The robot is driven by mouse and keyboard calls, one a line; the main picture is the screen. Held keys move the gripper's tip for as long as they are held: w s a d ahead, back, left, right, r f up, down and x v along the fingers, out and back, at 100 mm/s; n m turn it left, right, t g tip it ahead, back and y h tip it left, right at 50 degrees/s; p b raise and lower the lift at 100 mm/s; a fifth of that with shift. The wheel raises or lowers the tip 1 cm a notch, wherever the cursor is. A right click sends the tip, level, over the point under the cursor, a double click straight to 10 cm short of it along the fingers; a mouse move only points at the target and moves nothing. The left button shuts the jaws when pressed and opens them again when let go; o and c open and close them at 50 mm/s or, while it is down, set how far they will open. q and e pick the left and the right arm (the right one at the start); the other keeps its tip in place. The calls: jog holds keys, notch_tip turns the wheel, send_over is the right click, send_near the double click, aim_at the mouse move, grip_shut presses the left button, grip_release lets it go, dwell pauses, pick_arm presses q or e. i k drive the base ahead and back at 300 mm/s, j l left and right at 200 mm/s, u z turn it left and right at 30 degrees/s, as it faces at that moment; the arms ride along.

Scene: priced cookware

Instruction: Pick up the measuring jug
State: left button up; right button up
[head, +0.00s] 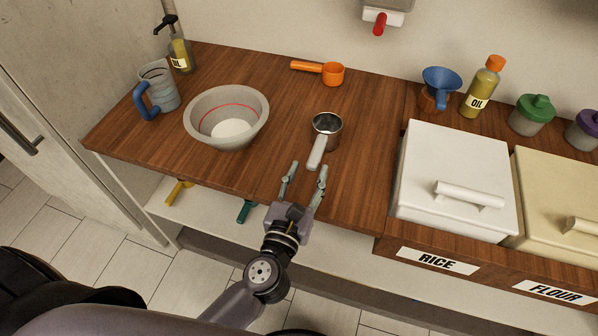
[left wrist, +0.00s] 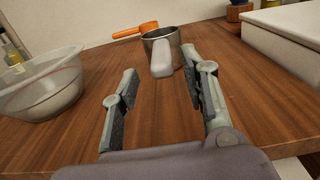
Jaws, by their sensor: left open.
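The measuring jug (head: 160,84), translucent grey with markings and a blue handle, stands upright at the left end of the wooden counter in the head view. It is not seen in the left wrist view. My left gripper (head: 308,168) is open and empty at the counter's front edge, well to the right of the jug. A metal scoop with a pale handle (head: 325,127) lies just beyond its fingertips. In the left wrist view the scoop (left wrist: 163,50) shows ahead between the open fingers (left wrist: 160,62). My right gripper is not in view.
A grey bowl (head: 232,137) stands between the jug and my gripper. An orange scoop (head: 332,74) lies behind. An oil pump bottle (head: 181,55) stands behind the jug. White rice bin (head: 455,165) and flour bin (head: 560,190) are right. Counter (head: 265,165) is clear right of the bowl.

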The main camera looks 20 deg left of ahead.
aim_at(156, 78)
jog(key=k+u, duration=0.1)
jog(key=u, duration=1.25)
